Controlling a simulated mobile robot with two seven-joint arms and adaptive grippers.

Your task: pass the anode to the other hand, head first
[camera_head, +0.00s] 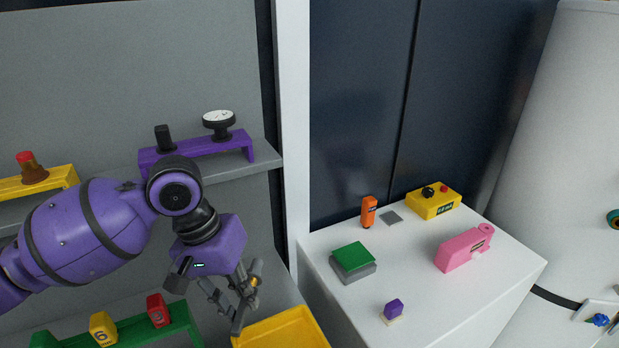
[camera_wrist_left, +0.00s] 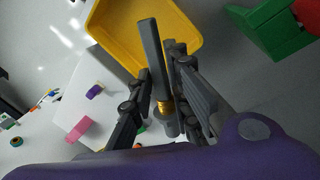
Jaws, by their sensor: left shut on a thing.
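The anode is a dark grey rod with a gold threaded collar near a wider grey head. In the left wrist view the anode (camera_wrist_left: 152,55) stands between the fingers, its plain end pointing away from the wrist and its head close to the palm. In the head view its gold collar (camera_head: 254,282) shows beside the fingers, the rest hard to tell from them. My left gripper (camera_head: 236,304), also in the left wrist view (camera_wrist_left: 158,82), is shut on the anode and hangs pointing down. My right gripper is in neither view.
A yellow tray (camera_head: 285,333) lies just below my left gripper. A white table (camera_head: 400,270) at right holds a pink object (camera_head: 462,252), a yellow box (camera_head: 433,202) and smaller items. A green rack (camera_head: 180,325) and a shelf with a purple rack (camera_head: 196,150) are at left.

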